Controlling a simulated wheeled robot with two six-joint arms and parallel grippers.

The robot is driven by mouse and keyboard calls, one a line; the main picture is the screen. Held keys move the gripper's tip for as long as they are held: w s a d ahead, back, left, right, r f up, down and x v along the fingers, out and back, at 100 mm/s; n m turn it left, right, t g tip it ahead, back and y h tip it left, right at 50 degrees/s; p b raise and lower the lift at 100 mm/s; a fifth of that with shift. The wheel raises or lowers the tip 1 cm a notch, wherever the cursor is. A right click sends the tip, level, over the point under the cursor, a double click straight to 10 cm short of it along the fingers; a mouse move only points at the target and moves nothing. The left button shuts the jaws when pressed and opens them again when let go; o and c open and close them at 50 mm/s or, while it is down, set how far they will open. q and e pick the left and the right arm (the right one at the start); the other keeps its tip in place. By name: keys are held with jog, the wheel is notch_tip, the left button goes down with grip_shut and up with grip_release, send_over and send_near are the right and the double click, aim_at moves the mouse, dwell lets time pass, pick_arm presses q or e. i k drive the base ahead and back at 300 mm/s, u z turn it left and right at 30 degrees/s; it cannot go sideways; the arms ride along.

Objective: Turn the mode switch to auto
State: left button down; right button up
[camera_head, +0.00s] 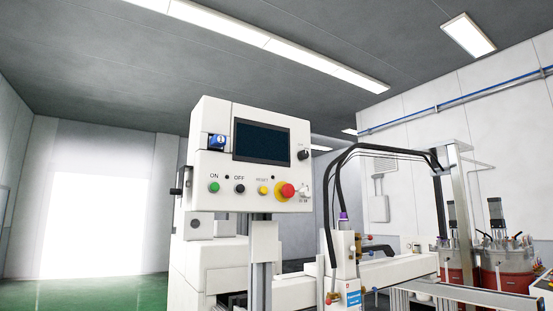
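A white control box (215,170) stands in the middle of the view on a grey post. Its front has a dark screen (261,142), a green ON button (214,187), a black OFF button (239,188), a yellow RESET button (263,190) and a red emergency stop (287,190) on yellow. A black rotary knob (304,155) sits right of the screen. A pale switch (305,191) sits at the lower right corner. The labels by both are too small to read, so I cannot tell which is the mode switch or its setting. Neither gripper is in view.
A conveyor frame (400,268) with black hoses (328,185) runs to the right behind the box. Red tanks (505,280) stand at the far right. A bright doorway (92,225) and green floor (90,292) lie open at the left.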

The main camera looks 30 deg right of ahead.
aim_at(304, 154)
jog(key=u, duration=0.6)
jog(key=i, duration=0.25)
jog(key=z, duration=1.5)
